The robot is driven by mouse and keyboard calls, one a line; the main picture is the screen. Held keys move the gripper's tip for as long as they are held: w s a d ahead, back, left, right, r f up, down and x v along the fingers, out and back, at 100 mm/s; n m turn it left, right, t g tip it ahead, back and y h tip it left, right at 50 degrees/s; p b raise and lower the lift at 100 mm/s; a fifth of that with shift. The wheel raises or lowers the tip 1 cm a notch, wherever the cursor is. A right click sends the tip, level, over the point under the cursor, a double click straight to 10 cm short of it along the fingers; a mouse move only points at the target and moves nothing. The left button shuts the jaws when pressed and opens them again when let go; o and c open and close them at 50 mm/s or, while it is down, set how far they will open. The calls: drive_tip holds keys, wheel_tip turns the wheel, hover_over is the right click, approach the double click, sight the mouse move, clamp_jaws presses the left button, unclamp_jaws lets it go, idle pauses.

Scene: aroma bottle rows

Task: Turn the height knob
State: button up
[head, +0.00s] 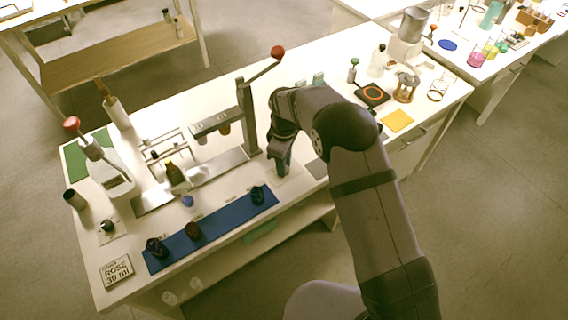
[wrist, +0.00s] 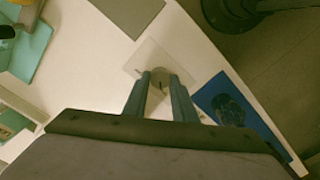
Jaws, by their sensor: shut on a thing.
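The height knob (wrist: 158,84) is a small round knob on a pale square plate (wrist: 150,58) in the wrist view. My gripper (wrist: 160,80) is shut on it, with one finger on each side. In the head view my gripper (head: 279,172) points down at the pale plate (head: 290,187) beside the tall metal stand (head: 248,120), and its fingers hide the knob there. The stand has a red-tipped lever and a cross arm.
A blue mat (head: 228,219) with several dark bottles or caps lies just left of my gripper. An orange-ringed black pad (head: 373,95) and a yellow square (head: 397,120) lie to the right.

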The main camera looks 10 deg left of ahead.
drive_tip(key=shift+r, duration=0.1)
drive_tip(key=o, duration=1)
drive_tip(key=shift+o, duration=0.2)
wheel_tip(320, 180, up, 7)
drive_tip(key=shift+b, duration=0.8)
drive_tip(key=shift+r, duration=0.15)
